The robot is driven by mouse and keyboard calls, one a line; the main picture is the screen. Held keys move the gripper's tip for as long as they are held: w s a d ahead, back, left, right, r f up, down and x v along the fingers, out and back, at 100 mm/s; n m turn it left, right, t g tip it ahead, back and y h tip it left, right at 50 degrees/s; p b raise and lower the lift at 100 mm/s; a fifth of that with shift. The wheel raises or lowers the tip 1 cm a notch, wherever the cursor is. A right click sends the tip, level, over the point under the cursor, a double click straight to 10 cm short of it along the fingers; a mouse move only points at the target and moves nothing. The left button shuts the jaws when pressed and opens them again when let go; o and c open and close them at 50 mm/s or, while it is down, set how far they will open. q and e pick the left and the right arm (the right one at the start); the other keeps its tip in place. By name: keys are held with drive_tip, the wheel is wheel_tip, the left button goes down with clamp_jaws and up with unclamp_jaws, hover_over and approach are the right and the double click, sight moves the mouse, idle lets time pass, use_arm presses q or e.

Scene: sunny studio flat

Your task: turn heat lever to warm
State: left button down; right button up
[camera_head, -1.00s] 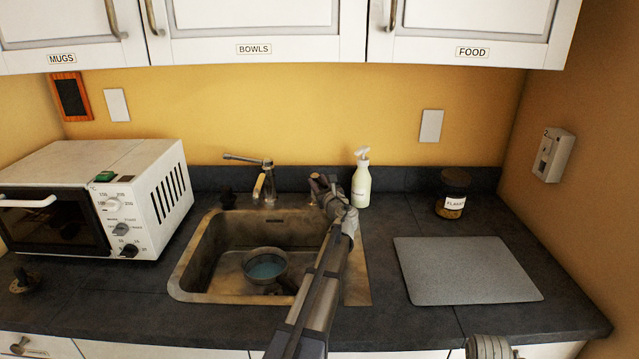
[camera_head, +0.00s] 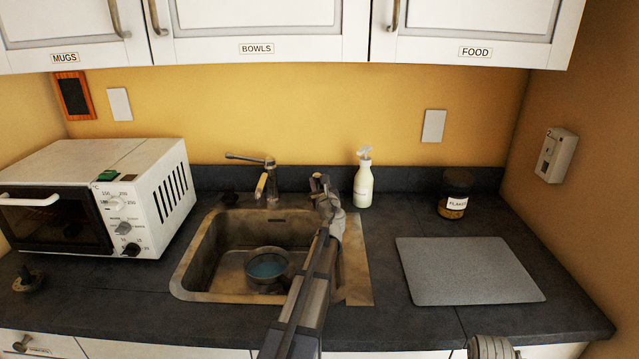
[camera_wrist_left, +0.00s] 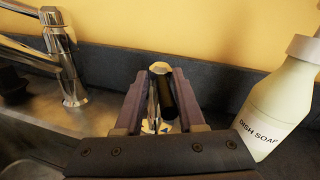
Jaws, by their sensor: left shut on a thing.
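The heat lever (camera_wrist_left: 168,97) is a dark bar beside a bright metal post behind the sink, right of the tap (camera_head: 265,180). My left gripper (camera_wrist_left: 160,88) is shut on the lever, with a finger on each side of it. A small blue-and-white mark shows at its foot in the left wrist view. In the head view my left gripper (camera_head: 323,186) reaches over the sink's right side and largely hides the lever. I cannot read the lever's setting.
A soap bottle (camera_head: 363,182) stands close to the right of my left gripper. The sink (camera_head: 190,270) holds a pot (camera_head: 266,268) with bluish liquid. A white oven (camera_head: 150,190) stands at the left. A grey board (camera_head: 470,272) and a jar (camera_head: 453,197) are at the right.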

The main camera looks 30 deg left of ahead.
use_arm(q)
drive_tip(key=shift+a+r+m+t+h, duration=0.1)
drive_tip(key=shift+a+m+t+h, duration=0.15)
drive_tip(key=shift+m+t+h, duration=0.3)
drive_tip(key=shift+a+m+t+h, duration=0.2)
drive_tip(key=shift+m+t+h, duration=0.15)
drive_tip(key=shift+h, duration=0.3)
idle(2.9)
drive_tip(key=c, duration=0.8)
unclamp_jaws()
drive_tip(key=shift+c, duration=0.2)
drive_tip(key=shift+s+d, duration=0.1)
drive_tip(key=v, duration=0.7)
drive_tip(key=shift+s+d, duration=0.2)
drive_tip(key=shift+s, duration=0.05)
